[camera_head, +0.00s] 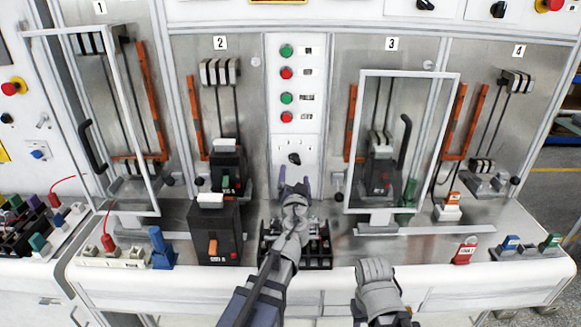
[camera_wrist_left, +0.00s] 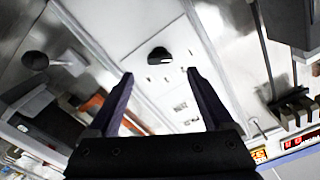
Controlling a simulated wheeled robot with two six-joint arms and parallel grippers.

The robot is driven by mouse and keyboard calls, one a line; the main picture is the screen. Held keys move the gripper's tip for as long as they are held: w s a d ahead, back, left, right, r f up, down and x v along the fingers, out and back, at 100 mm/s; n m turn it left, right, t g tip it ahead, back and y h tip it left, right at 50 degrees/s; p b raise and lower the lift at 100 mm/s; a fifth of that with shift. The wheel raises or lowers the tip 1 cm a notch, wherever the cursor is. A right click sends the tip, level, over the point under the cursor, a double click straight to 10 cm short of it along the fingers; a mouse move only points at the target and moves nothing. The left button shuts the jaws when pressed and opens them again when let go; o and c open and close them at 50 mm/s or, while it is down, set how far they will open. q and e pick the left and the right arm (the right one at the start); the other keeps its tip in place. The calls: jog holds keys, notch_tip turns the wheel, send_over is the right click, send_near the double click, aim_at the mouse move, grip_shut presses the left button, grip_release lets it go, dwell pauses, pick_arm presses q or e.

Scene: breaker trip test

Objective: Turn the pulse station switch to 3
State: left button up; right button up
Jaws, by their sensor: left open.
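The pulse station switch is a black rotary knob (camera_head: 294,158) on the white centre panel (camera_head: 283,145), below the column of green and red buttons. In the left wrist view the knob (camera_wrist_left: 158,54) is ahead of and between the fingertips, with small marks around it too blurred to read. My left gripper (camera_head: 294,182) is open and empty just below the knob in the head view. In the wrist view its two fingers (camera_wrist_left: 158,78) are spread wide and appear apart from the knob. Of my right arm only a grey part shows at the lower middle; its gripper is not visible.
Bays 1 to 4 flank the panel. Clear framed doors (camera_head: 348,140) stand out at bays 1 and 3. A black breaker (camera_head: 215,232) stands on the bench left of my left arm. A dark rack (camera_head: 318,252) sits beneath that arm. Bench space right of it is partly clear.

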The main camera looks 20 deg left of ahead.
aim_at(295, 162)
pick_arm(q)
jog(key=shift+d, duration=0.1)
jog(key=x, duration=0.8)
jog(key=shift+s, duration=0.1)
grip_shut()
dwell(0.6)
